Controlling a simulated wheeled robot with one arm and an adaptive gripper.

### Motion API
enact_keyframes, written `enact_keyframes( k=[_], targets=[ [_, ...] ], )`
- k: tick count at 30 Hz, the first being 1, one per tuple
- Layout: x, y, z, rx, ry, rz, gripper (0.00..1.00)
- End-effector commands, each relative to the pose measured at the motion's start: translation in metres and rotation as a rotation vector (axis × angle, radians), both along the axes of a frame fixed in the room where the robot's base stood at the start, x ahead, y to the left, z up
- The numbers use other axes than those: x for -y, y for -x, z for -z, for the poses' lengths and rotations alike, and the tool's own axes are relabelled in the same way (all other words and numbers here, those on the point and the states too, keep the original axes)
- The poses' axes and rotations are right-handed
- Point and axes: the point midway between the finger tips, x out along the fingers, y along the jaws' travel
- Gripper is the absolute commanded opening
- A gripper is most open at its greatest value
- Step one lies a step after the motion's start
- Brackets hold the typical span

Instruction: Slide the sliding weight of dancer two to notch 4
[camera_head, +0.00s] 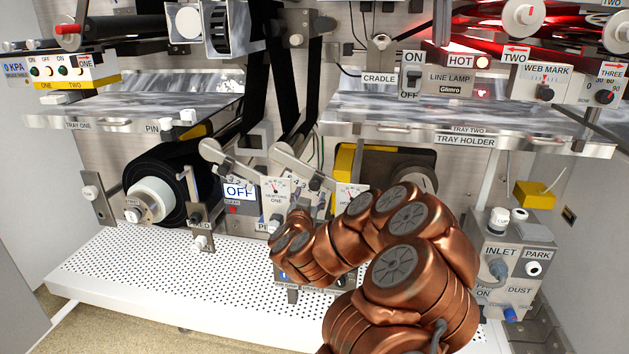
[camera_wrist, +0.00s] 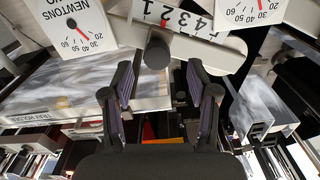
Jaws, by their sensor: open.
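In the wrist view, which is upside down, a white numbered scale (camera_wrist: 190,18) runs along a pale dancer arm (camera_wrist: 226,52). A dark round knob (camera_wrist: 157,52), which looks like the sliding weight, sits at the scale, with a small red mark just above it. I cannot tell its notch. My gripper (camera_wrist: 160,80) is open, its two fingers pointing toward the knob, one on each side and just short of it. Nothing is held. In the head view my copper arm hides the gripper and most of this dancer; part of the scale (camera_head: 299,184) shows.
In the wrist view, newtons dials (camera_wrist: 78,32) and (camera_wrist: 251,9) flank the scale. In the head view, the newtons one dial (camera_head: 275,190) stands left of my arm. Tray two (camera_head: 430,128) overhangs the area, and a perforated white shelf (camera_head: 130,275) lies below with free room.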

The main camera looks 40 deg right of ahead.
Motion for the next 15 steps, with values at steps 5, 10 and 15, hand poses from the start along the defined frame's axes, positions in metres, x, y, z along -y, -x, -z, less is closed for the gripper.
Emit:
enact_keyframes(
  k=[5,10,15],
  targets=[
    [0.009,-0.001,-0.004,0.002,0.001,0.011,0.59],
    [0.025,-0.013,-0.002,0.004,0.006,0.012,0.59],
    [0.037,-0.022,-0.001,0.003,0.004,0.008,0.59]
  ],
)
